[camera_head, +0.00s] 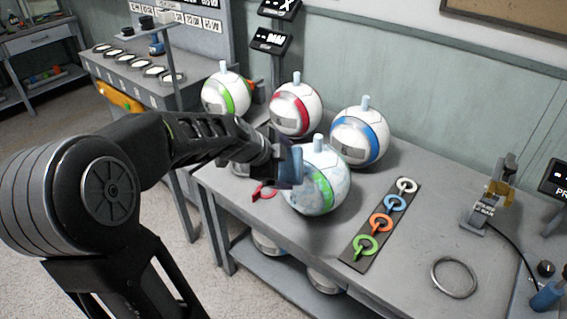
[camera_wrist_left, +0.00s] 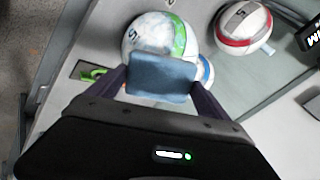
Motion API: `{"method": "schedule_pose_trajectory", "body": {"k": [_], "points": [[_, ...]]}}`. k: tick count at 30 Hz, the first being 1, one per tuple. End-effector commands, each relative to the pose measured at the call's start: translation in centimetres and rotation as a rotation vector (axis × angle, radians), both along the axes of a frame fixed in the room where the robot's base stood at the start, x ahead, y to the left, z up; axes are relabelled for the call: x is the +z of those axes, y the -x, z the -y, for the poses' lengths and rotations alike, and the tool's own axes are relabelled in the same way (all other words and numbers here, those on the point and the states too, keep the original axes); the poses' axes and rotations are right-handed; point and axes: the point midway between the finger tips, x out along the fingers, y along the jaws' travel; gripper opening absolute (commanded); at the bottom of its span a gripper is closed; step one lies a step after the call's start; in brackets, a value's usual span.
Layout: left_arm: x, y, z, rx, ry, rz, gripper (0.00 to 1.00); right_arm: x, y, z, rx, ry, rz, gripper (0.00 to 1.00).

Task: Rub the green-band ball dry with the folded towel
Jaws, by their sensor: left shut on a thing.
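A white ball with a green band (camera_head: 325,188) and bluish, wet-looking patches stands at the front of the bench, a pale blue plug on top. My left gripper (camera_head: 283,166) is at its left side, shut on the folded blue towel (camera_head: 291,172). In the left wrist view the towel (camera_wrist_left: 162,76) is between the two fingers and covers the lower part of the green-band ball (camera_wrist_left: 160,35). The towel is at the ball's surface; whether it touches is not clear. A second green-band ball (camera_head: 226,96) stands at the back left. My right gripper is not in view.
A red-band ball (camera_head: 295,108) and a blue-band ball (camera_head: 359,138) stand close behind. A dark strip with coloured ring tags (camera_head: 381,221) lies to the right. A metal ring (camera_head: 454,277) and a small press (camera_head: 489,197) are farther right. The bench between is clear.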

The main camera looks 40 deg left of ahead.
Motion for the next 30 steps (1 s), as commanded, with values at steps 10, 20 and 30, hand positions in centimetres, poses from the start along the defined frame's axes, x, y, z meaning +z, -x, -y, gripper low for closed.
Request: {"method": "schedule_pose_trajectory", "body": {"k": [10,20,30], "points": [[-2.2,-2.0,-0.1,0.001,0.001,-0.002,0.50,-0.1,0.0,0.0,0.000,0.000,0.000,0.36],[-3.7,-3.4,-0.1,0.001,0.000,0.000,0.50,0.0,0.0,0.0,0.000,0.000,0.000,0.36],[-3.8,-3.5,-0.1,0.002,0.000,0.000,0.50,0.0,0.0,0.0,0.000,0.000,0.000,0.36]]}}
